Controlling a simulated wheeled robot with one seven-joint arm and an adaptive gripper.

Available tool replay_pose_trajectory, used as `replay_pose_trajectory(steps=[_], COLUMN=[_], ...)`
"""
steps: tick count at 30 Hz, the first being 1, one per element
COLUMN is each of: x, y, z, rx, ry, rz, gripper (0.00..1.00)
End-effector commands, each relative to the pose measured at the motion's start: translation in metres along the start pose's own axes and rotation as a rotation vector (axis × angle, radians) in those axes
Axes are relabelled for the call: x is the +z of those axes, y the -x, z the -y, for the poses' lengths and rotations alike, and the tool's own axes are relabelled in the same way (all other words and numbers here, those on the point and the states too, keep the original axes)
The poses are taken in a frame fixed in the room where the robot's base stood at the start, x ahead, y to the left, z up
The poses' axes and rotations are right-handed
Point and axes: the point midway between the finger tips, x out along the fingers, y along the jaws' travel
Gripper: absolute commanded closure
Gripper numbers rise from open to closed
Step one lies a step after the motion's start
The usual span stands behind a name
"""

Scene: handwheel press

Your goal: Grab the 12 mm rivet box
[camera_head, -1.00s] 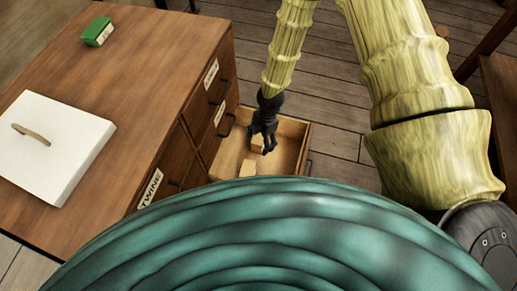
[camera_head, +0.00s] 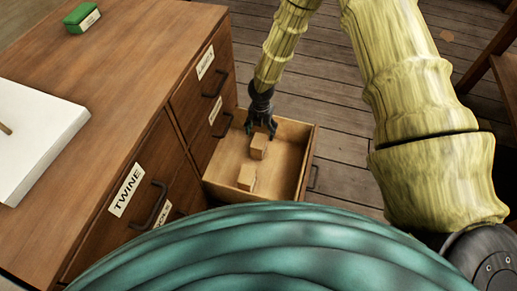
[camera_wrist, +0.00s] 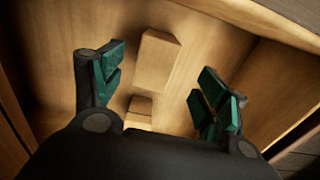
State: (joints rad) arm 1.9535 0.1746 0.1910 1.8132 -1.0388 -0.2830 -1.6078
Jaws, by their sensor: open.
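Two small plain cardboard-brown boxes lie in an open wooden drawer (camera_head: 290,180). One box (camera_head: 259,147) is just below my gripper (camera_head: 262,128) in the head view, and the other box (camera_head: 246,177) lies closer to the front of the picture. I can read no size on either, so I cannot tell which is the 12 mm rivet box. In the wrist view my gripper (camera_wrist: 160,92) is open and empty, its green-padded fingers spread wide. A larger-looking box (camera_wrist: 157,60) and a smaller-looking box (camera_wrist: 140,108) show between the fingers.
The drawer belongs to a wooden cabinet (camera_head: 120,85) with labelled drawers, one reading TWINE (camera_head: 126,190). A green box (camera_head: 82,18) with a pale label and a white slab (camera_head: 45,140) with a handle sit on top. The drawer walls stand close around my gripper.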

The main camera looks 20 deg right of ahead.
Motion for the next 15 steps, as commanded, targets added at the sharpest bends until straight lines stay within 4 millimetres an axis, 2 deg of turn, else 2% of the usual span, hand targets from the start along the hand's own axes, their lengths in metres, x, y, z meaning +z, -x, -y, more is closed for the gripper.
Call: replay_pose_trajectory(steps=[1, 3, 10, 15], x=[0.000, -0.001, -0.002, -0.006], y=[-0.012, -0.018, -0.026, -0.041], z=[0.000, 0.000, -0.001, -0.002], rx=[0.000, 0.001, 0.001, 0.000], ry=[0.000, -0.001, -0.002, -0.001], rz=[0.000, 0.000, 0.000, -0.001], gripper=[0.26, 0.26, 0.26, 0.26])
